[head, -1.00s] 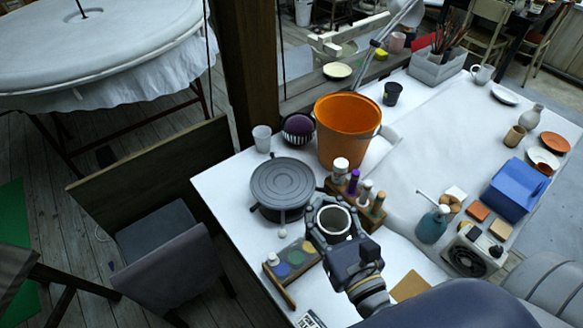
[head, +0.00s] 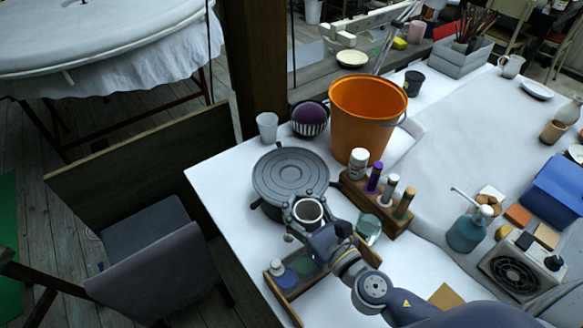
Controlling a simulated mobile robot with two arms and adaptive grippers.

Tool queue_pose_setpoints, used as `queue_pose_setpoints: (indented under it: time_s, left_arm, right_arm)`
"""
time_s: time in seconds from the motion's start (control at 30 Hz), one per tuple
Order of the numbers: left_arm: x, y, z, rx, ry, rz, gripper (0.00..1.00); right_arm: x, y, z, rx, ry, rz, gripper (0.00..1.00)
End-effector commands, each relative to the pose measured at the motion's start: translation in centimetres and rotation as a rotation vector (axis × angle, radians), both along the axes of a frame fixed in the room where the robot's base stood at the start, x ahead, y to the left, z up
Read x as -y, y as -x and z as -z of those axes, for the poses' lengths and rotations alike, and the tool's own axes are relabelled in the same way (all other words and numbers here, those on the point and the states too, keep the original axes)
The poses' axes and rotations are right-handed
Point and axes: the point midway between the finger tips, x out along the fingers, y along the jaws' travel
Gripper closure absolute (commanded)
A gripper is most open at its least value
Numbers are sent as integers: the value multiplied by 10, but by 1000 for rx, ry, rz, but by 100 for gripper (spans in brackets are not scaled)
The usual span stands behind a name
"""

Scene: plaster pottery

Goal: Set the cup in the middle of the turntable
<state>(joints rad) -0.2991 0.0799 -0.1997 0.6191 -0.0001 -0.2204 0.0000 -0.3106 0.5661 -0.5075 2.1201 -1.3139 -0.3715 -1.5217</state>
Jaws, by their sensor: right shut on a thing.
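The turntable (head: 288,170) is a dark grey ringed disc on the white table, left of the orange bucket. My right gripper (head: 306,204) is shut on the cup (head: 308,212), a small vessel with a pale rim and dark inside. The cup's mouth faces up. In the picture the cup overlaps the turntable's near right edge, off its middle; its base is hidden, so I cannot tell whether it touches. The top of the turntable looks bare. My left gripper is not in view.
The orange bucket (head: 365,112) stands behind the turntable. A wooden rack (head: 380,205) with several bottles is close on the right, with a glass jar (head: 368,228) before it. A paint tray (head: 290,276) lies in front. A clear cup (head: 267,126) stands behind left.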

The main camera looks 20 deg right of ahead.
Motion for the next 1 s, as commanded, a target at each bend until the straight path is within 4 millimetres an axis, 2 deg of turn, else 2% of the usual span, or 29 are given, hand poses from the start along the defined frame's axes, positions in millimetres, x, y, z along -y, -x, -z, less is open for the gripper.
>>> queue_pose_setpoints:
  time_s: [0.03, 0.1, 0.3, 0.5, 0.63, 0.77, 1.0]
  left_arm:
    - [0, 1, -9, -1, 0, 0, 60]
    - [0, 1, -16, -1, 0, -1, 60]
    - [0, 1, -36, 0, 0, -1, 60]
    - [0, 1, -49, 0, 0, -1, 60]
    - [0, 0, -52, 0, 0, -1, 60]
    - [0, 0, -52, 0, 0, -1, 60]
    - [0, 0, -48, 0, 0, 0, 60]
  right_arm:
    - [-4, -22, -8, 10, -1, -40, 92]
    - [-10, -45, -14, 9, -3, -100, 92]
    - [-12, -103, -44, 11, 8, -228, 92]
    - [-5, -145, -81, 8, 6, -301, 92]
    - [-1, -159, -96, 5, 2, -324, 92]
    - [0, -164, -95, 0, -3, -333, 92]
    - [-1, -164, -52, -1, -6, -333, 92]
